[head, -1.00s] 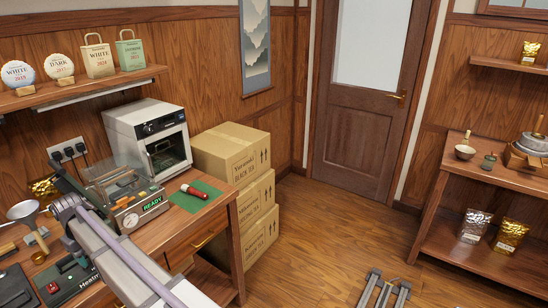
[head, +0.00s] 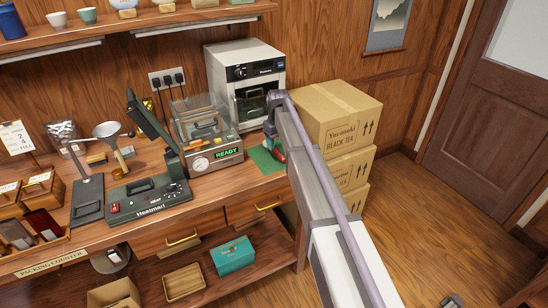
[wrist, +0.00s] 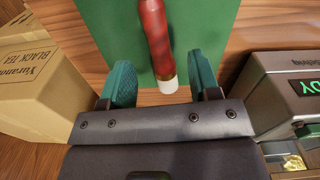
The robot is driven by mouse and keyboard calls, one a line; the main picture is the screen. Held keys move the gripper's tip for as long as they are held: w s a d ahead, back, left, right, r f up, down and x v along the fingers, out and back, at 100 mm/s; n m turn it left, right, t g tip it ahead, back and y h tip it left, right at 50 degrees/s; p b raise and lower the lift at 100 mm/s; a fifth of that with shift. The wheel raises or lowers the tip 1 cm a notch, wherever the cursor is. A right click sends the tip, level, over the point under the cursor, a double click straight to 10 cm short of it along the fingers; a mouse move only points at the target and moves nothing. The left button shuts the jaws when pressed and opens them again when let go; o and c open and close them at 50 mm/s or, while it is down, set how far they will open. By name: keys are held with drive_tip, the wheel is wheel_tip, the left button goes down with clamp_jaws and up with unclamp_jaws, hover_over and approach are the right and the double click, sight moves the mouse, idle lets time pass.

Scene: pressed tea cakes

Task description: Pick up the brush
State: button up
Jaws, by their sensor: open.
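A red rod-shaped object (wrist: 156,35) with a pale end lies on a green mat (wrist: 105,30). I see no bristles on it, so I cannot tell whether it is the brush. My gripper (wrist: 161,84) is open with its teal fingers apart. In the wrist view the pale end shows between the fingers, and the rest runs away from me. I cannot tell the height gap. In the head view the gripper (head: 274,142) is over the mat (head: 262,160), and my arm hides part of the red object (head: 280,155).
The sealing machine with the READY display (head: 215,160) stands left of the mat. A white oven (head: 240,72) is behind. Stacked cardboard boxes (head: 345,105) stand to the right.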

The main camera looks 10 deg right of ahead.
sight(278, 152)
drive_tip(key=shift+f, duration=0.2)
wheel_tip(278, 152, down, 6)
drive_tip(key=b, duration=0.5)
drive_tip(key=shift+d+r, duration=0.1)
drive_tip(key=shift+r, duration=0.4)
drive_tip(key=c, duration=1)
wheel_tip(278, 152, up, 10)
drive_tip(key=p, duration=1)
drive_tip(key=shift+r+p, duration=0.2)
drive_tip(key=shift+p, duration=0.15)
drive_tip(key=shift+f, duration=0.2)
drive_tip(key=shift+d, duration=0.1)
